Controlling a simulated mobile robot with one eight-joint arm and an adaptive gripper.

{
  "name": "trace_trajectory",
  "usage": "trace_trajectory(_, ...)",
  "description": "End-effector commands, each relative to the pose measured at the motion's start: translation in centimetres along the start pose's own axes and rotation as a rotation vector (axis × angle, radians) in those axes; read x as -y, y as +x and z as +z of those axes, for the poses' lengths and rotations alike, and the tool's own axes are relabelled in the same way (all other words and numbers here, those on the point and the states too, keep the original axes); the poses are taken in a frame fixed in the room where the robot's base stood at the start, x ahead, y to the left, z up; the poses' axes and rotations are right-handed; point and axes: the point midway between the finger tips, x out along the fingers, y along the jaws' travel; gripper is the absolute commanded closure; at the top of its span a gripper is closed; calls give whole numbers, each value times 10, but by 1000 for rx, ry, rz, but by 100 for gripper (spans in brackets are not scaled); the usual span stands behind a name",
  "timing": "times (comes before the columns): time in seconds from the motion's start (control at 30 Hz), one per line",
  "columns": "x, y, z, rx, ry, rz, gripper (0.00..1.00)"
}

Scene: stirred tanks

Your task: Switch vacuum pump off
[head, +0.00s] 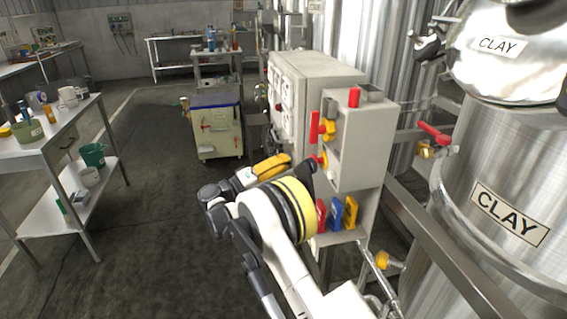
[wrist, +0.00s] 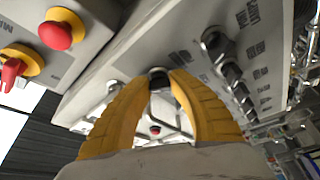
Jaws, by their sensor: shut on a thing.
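My gripper (head: 284,164) reaches toward the side of the grey control box (head: 357,150) in the head view. In the wrist view its two yellow fingers (wrist: 162,80) are shut on a small dark knob (wrist: 158,75) at the pale panel face (wrist: 125,62). The fingers hide much of the knob and which way it points. Its label cannot be read, so I cannot tell whether it is the vacuum pump switch. A row of dark switches (wrist: 228,62) lies to the right on the panel.
A red mushroom button on a yellow base (wrist: 60,32) and a red rotary handle (wrist: 12,72) are at the upper left in the wrist view. Red, blue and yellow items (head: 337,213) sit below the box. A steel CLAY tank (head: 500,180) stands right; the floor (head: 150,220) is clear left.

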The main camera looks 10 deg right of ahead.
Motion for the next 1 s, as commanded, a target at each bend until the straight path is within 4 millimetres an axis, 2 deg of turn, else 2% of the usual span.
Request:
trace_trajectory(0.37,-2,1,-1,0,-97,-40,100)
trace_trajectory(1.0,-3,2,-2,0,-622,-258,100)
